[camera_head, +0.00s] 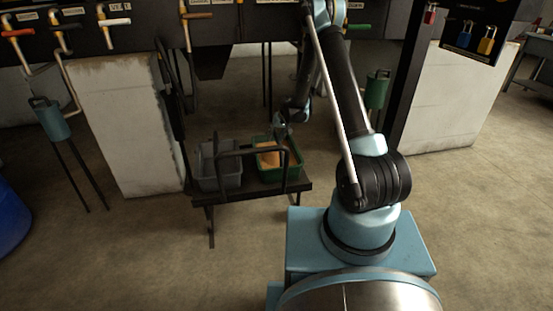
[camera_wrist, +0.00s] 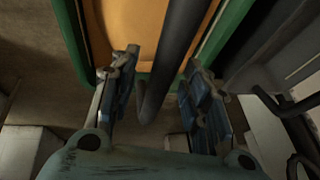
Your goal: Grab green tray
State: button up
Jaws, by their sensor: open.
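The green tray (camera_head: 295,172) sits on the right side of a small dark cart, with an orange-tan thing (camera_head: 268,158) in it. My gripper (camera_head: 281,131) is at the tray's far edge in the head view, its fingers small and hard to make out there. In the wrist view my gripper (camera_wrist: 160,78) is open, with a finger on each side of a dark bar (camera_wrist: 172,60). The green tray's rim (camera_wrist: 230,30) and the orange interior lie beyond the fingers. I cannot tell whether the fingers touch the bar or tray.
A grey tray (camera_head: 228,180) stands left of the green one on the cart (camera_head: 240,196). A black rail (camera_head: 284,172) rises at the cart's near side. Pale blocks (camera_head: 125,125) flank it. Valves with handles (camera_head: 115,22) line the dark panel above.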

jog(key=shift+w+a+f, duration=0.15)
jog(key=shift+f, duration=0.2)
grip_shut()
jog(key=shift+r, duration=0.1)
